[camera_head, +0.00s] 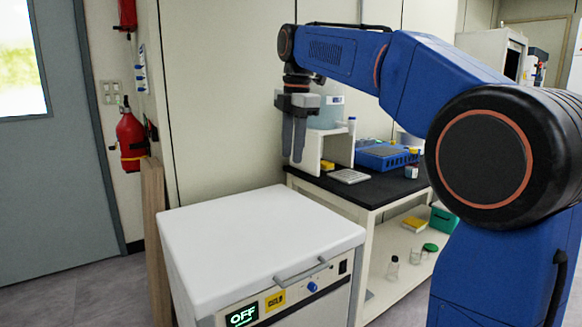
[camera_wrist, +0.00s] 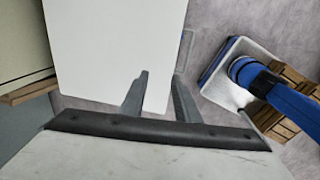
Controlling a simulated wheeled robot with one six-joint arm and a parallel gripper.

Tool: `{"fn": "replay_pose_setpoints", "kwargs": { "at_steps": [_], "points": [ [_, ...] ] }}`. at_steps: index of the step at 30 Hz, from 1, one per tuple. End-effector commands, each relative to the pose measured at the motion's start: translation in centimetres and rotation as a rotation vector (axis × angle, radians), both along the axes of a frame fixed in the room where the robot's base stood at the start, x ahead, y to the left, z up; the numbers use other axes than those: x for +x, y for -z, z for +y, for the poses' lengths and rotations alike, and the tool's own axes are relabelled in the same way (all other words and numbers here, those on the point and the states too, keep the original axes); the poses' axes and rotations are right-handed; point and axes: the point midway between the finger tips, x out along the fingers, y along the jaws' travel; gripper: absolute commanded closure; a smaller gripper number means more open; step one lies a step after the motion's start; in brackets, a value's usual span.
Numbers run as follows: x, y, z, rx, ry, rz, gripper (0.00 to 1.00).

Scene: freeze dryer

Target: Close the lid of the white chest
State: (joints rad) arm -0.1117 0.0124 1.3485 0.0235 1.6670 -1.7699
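The white chest's lid (camera_head: 262,240) lies flat and level on the chest body, and no gap shows along its visible edges. A grey bar handle (camera_head: 302,271) is on its front edge. The front panel (camera_head: 265,312) carries a display reading "OFF". My gripper (camera_head: 293,160) hangs with its fingers pointing down, above and behind the lid in the head view, apart from it. In the wrist view, the white lid (camera_wrist: 115,35) fills the upper middle, and my two fingers (camera_wrist: 160,74) stand apart with nothing between them.
A black-topped bench (camera_head: 375,188) with a blue rack (camera_head: 386,158) and small labware stands to the right of the chest. A red fire extinguisher (camera_head: 131,138) hangs on the wall at left. A wooden board (camera_head: 155,225) leans beside the chest. Floor at left is clear.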

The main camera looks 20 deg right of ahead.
Motion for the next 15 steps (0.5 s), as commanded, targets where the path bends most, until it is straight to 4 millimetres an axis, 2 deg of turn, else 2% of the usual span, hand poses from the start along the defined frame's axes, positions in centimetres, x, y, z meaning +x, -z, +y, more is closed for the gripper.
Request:
{"fn": "replay_pose_setpoints", "kwargs": {
  "at_steps": [3,7,15],
  "points": [
    [0.2,2.0,0.1,0.000,0.000,0.001,0.71],
    [0.4,3.6,0.1,0.000,0.000,0.001,0.71],
    [0.6,5.0,0.2,0.000,0.000,0.000,0.71]
  ]
}}
